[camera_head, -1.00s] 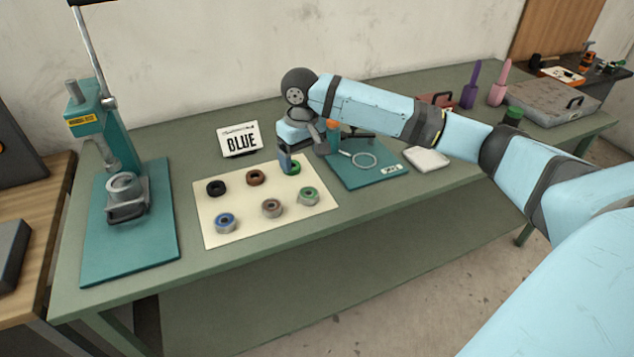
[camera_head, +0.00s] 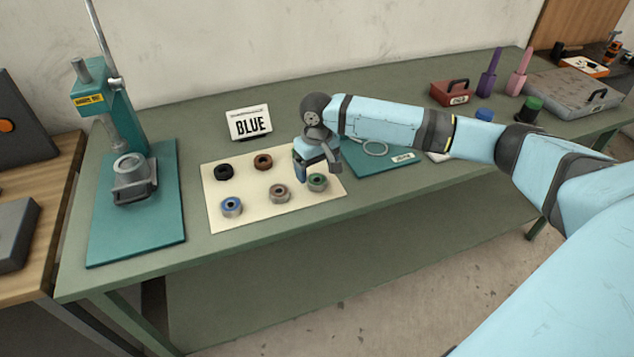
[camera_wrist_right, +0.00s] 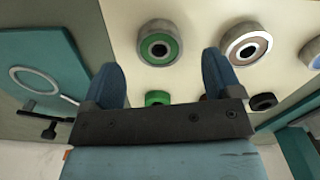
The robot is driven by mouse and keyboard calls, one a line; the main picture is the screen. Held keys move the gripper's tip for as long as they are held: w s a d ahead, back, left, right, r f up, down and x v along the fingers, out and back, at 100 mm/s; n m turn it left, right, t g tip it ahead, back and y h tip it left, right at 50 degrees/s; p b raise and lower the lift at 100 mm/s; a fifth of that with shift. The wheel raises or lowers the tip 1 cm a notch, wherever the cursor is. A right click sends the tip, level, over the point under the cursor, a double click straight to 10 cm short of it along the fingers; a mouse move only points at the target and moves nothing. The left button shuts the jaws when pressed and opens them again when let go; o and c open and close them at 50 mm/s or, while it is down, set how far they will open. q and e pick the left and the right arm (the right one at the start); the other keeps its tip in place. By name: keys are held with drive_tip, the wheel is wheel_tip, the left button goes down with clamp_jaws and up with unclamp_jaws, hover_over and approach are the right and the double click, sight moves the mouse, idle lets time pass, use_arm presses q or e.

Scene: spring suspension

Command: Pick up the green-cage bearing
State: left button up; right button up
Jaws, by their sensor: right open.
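The green-cage bearing (camera_head: 317,181), a metal ring with a green band inside, lies on the cream mat (camera_head: 222,222) at its right front. It also shows in the right wrist view (camera_wrist_right: 160,45), just past the line of the fingertips and between them sideways. My right gripper (camera_head: 318,168) is open and empty, just above and behind this bearing. Its two blue fingers show apart in the right wrist view (camera_wrist_right: 162,70). A plain green ring (camera_wrist_right: 157,98) is partly hidden by the gripper body there. My left gripper is not in view.
On the mat also lie a blue-banded bearing (camera_head: 232,206), a brown-banded bearing (camera_head: 279,193), a black ring (camera_head: 224,172) and a brown ring (camera_head: 263,162). A "BLUE" sign (camera_head: 250,123) stands behind. A teal press (camera_head: 122,215) is at left, a teal board (camera_head: 385,165) at right.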

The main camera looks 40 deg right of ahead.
sight(317, 179)
wheel_tip(317, 179, down, 4)
drive_tip(key=shift+r, duration=0.1)
drive_tip(key=c, duration=1.1)
drive_tip(key=shift+r, duration=0.1)
